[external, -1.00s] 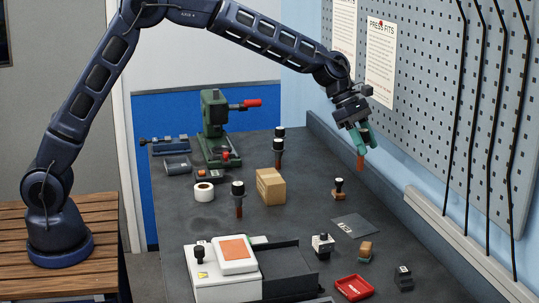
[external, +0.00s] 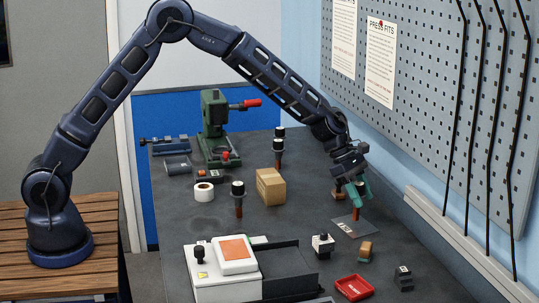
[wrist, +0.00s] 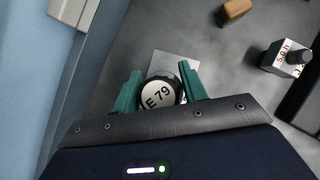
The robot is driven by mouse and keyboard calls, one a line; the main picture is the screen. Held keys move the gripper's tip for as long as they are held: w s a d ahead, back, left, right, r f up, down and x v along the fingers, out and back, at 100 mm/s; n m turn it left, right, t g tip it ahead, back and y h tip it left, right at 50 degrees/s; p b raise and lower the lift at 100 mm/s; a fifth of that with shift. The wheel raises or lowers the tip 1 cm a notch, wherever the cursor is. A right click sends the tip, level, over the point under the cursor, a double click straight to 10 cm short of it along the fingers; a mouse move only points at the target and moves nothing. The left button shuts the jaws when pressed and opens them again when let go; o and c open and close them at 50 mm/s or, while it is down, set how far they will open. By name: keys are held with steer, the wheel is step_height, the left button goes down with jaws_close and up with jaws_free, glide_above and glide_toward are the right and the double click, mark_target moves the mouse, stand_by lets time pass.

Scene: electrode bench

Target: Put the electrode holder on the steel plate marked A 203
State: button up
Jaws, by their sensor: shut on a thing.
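The electrode holder has a black head with a white cap reading "E 79" in the wrist view (wrist: 160,93) and a reddish-brown lower rod in the external view (external: 356,214). My gripper (external: 358,190), with green fingers, is shut on it and holds it about upright. The flat grey steel plate (external: 349,229) lies under and around the rod's lower end; whether they touch I cannot tell. Part of the plate (wrist: 168,62) also shows beyond the fingers in the wrist view. Its mark is too small to read.
Similar rods stand left of the plate (external: 238,196) and farther back (external: 278,148). The pegboard wall (external: 455,110) rises at right.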

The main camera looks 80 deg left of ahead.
steer(key=shift+f, duration=1.05)
steer(key=shift+f, duration=0.1)
steer(key=o, duration=1.1)
steer(key=shift+o, duration=0.2)
